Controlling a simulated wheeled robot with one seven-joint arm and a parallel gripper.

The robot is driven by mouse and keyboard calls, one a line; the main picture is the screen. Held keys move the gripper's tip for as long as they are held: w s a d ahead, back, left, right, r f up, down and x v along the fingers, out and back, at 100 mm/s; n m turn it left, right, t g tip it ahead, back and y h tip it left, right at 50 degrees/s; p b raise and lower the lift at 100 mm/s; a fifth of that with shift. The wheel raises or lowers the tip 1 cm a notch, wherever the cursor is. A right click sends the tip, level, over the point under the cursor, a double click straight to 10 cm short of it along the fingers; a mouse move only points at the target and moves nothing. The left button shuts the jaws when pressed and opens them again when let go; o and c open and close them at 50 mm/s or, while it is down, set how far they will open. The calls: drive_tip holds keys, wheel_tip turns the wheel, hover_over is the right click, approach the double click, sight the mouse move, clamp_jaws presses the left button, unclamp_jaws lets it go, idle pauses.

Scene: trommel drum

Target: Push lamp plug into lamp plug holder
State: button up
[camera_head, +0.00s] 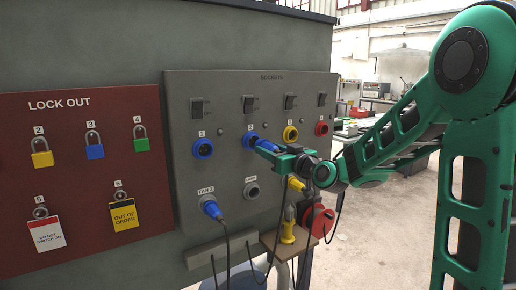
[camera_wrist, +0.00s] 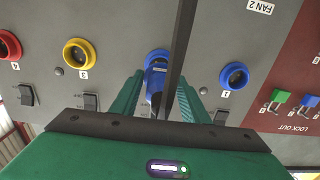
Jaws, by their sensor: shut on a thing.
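My gripper (camera_head: 268,148) is shut on a blue plug (camera_wrist: 156,78) at the second blue socket (camera_head: 250,140) of the upper row. The plug's front meets or overlaps the socket ring in the wrist view; how deep it sits I cannot tell. The fingers (camera_wrist: 158,98) lie on both sides of the plug, and a dark strip, likely its cable, crosses in front of it. The round grey holder (camera_head: 252,191) labelled LAMP is lower on the panel and looks empty. No lamp label shows on the held plug.
The grey panel (camera_head: 180,100) also has blue (camera_head: 203,149), yellow (camera_head: 290,133) and red (camera_head: 321,128) sockets. A blue plug (camera_head: 211,208) sits at FAN 2. Yellow plugs (camera_head: 296,183) (camera_head: 288,226) and a red round part (camera_head: 318,220) are below right, among hanging cables. The lockout board (camera_head: 75,180) is left.

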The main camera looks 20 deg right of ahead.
drive_tip(key=shift+s+d, duration=0.1)
drive_tip(key=shift+s, duration=0.25)
drive_tip(key=shift+s, duration=0.1)
drive_tip(key=shift+v, duration=2.4)
drive_tip(key=w+f, duration=0.2)
drive_tip(key=f, duration=0.8)
drive_tip(key=w+a+f, duration=0.1)
drive_tip(key=w+f, duration=0.1)
drive_tip(key=f, duration=0.8)
drive_tip(key=shift+w+a, duration=0.15)
